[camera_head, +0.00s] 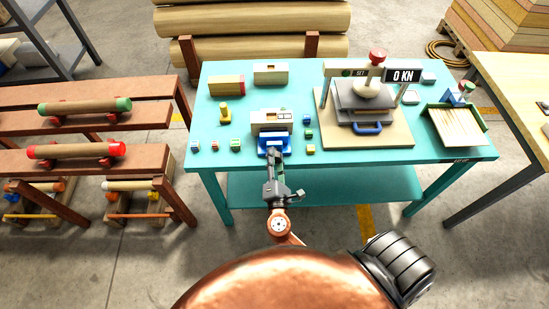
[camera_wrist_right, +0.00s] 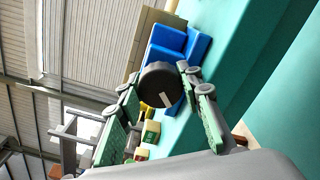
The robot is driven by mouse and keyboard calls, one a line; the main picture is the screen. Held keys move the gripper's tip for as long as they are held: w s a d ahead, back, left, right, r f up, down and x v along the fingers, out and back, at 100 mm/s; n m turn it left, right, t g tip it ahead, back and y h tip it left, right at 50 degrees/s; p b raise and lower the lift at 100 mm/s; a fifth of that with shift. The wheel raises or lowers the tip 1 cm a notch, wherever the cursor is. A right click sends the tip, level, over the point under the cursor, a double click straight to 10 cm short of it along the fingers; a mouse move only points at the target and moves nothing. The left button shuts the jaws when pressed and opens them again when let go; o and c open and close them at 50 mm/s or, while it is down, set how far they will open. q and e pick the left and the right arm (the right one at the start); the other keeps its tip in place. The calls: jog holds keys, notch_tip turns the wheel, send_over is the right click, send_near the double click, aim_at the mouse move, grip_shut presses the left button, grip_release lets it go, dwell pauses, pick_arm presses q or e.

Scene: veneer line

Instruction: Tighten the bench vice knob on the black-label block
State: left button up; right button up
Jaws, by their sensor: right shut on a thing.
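The blue bench vice (camera_head: 266,141) stands at the front edge of the teal table, with a beige block (camera_head: 262,118) at it. The block has small dark and grey patches on top; I cannot read a label. My right gripper (camera_head: 273,158) reaches the vice from the front. In the right wrist view, the dark round knob (camera_wrist_right: 160,86) with a white mark sits between the green-padded fingers of the right gripper (camera_wrist_right: 159,76), which are shut on it. The blue vice (camera_wrist_right: 190,45) and beige block (camera_wrist_right: 150,32) show behind the knob. My left gripper is out of view.
On the teal table (camera_head: 335,155), several small cubes lie either side of the vice. A yellow piece (camera_head: 225,113) stands left. A press (camera_head: 367,95) reading 0 KN and a green tray (camera_head: 431,117) of thin strips stand right. Two other blocks lie behind.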

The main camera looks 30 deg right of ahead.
jog(key=shift+a, duration=0.1)
jog(key=o, duration=1.2)
jog(key=shift+c, duration=0.2)
jog(key=v, duration=0.8)
